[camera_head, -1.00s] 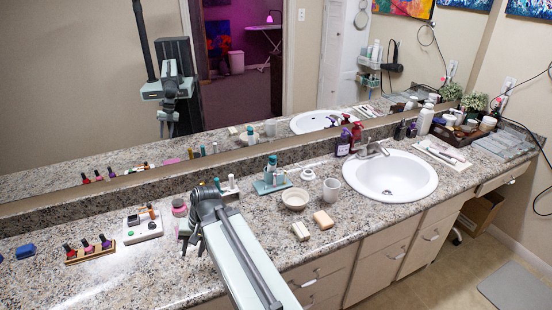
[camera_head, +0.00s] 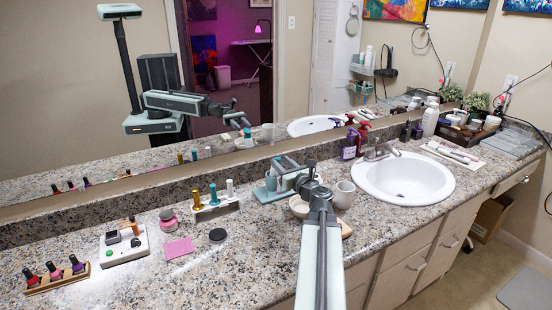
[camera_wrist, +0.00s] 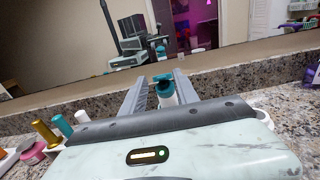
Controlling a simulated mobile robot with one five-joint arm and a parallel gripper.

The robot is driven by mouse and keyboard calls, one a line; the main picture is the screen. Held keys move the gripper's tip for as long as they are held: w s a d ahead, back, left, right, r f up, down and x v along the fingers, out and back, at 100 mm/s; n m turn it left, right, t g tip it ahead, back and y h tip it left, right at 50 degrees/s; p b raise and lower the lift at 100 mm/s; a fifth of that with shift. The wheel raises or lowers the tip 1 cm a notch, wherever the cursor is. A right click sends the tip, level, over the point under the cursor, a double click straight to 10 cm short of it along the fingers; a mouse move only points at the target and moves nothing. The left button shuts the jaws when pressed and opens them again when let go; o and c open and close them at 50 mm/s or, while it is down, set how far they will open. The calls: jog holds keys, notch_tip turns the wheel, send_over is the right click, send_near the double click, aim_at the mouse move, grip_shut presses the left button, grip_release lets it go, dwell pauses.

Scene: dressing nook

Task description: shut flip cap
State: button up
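A small white bottle with a teal cap (camera_wrist: 164,83) stands ahead of me in the wrist view, between my fingers. Whether its lid is up or down is too small to tell. In the head view my gripper hides most of the bottle; the teal stand (camera_head: 262,196) shows at the gripper's left. My gripper (camera_wrist: 160,76) is open, with one finger on each side of the bottle and gaps visible. It also shows in the head view (camera_head: 283,168), over the stand.
A white rack (camera_head: 216,207) with three bottles stands left of the stand. A bowl (camera_head: 297,206) and a cup (camera_head: 345,194) are close under and right of my arm. The mirror (camera_head: 90,150) rises behind. A dark round lid (camera_head: 217,235) lies on open counter.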

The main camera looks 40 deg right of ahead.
aim_at(276, 158)
jog(key=x, duration=0.6)
jog(key=shift+d, duration=0.1)
jog(key=shift+c, duration=0.3)
grip_shut()
jog(key=f+b, duration=0.1)
jog(key=b, duration=0.2)
jog(key=shift+s+f+t, duration=0.1)
jog(key=shift+f+t, duration=0.05)
jog(key=shift+t, duration=0.25)
jog(key=shift+t+b, duration=0.3)
jog(key=shift+b, duration=0.6)
jog(key=shift+s+t+h+b, duration=0.15)
jog(key=shift+t+h+b, duration=0.35)
jog(key=shift+b, duration=0.45)
jog(key=shift+r, duration=0.45)
